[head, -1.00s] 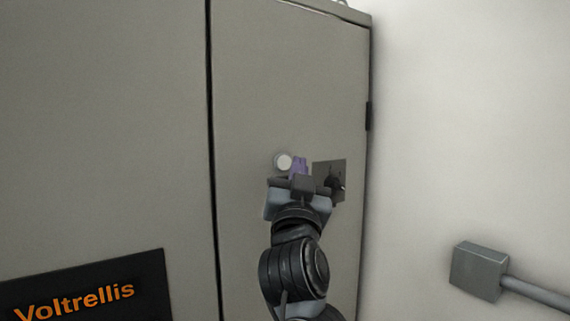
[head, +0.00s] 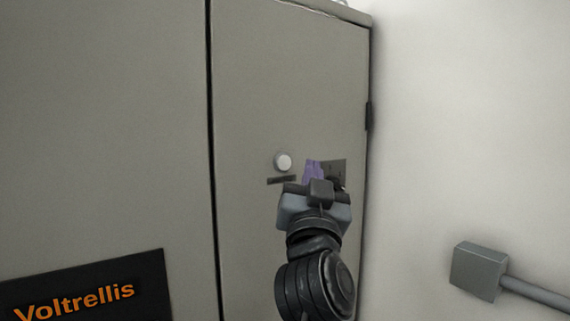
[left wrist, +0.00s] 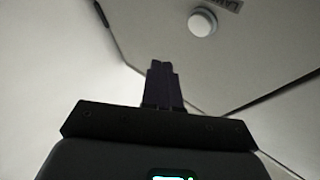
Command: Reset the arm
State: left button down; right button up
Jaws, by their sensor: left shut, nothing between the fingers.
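My left gripper (head: 313,171) is in front of the grey cabinet's narrow right door (head: 285,85), with its purple fingers together and nothing between them. My right gripper is not in view.
A small dark label (head: 281,180) is below the button. A black sign reading Voltrellis (head: 90,285) is at lower left. A grey box with a conduit (head: 478,271) is on the pale wall at right. The wall area between cabinet and box is clear.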

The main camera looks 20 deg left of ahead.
pick_arm(q)
jog(key=w+a+f+m+g+h, duration=0.1)
jog(key=w+a+f+g, duration=0.15)
jog(key=f, duration=1.15)
jog(key=w+a+f+m+g+h, duration=0.1)
jog(key=w+f+g, duration=0.15)
jog(key=f, duration=1.05)
jog(key=s+a+f+m+g+h, duration=0.1)
jog(key=s+f, duration=0.2)
jog(key=f, duration=0.9)
jog(key=s+a+f+m+g+h, duration=0.15)
jog(key=s+f, duration=0.25)
jog(key=f, duration=0.7)
jog(key=s+f+g+h, duration=0.3)
jog(key=s+f+g, duration=0.2)
jog(key=s+f, duration=1.1)
jog(key=s+d+g+h, duration=0.1)
jog(key=s+g, duration=0.5)
jog(key=s, duration=1)
jog(key=shift+d+n+p, duration=0.25)
jog(key=shift+n+p, duration=0.05)
jog(key=shift+n, duration=0.15)
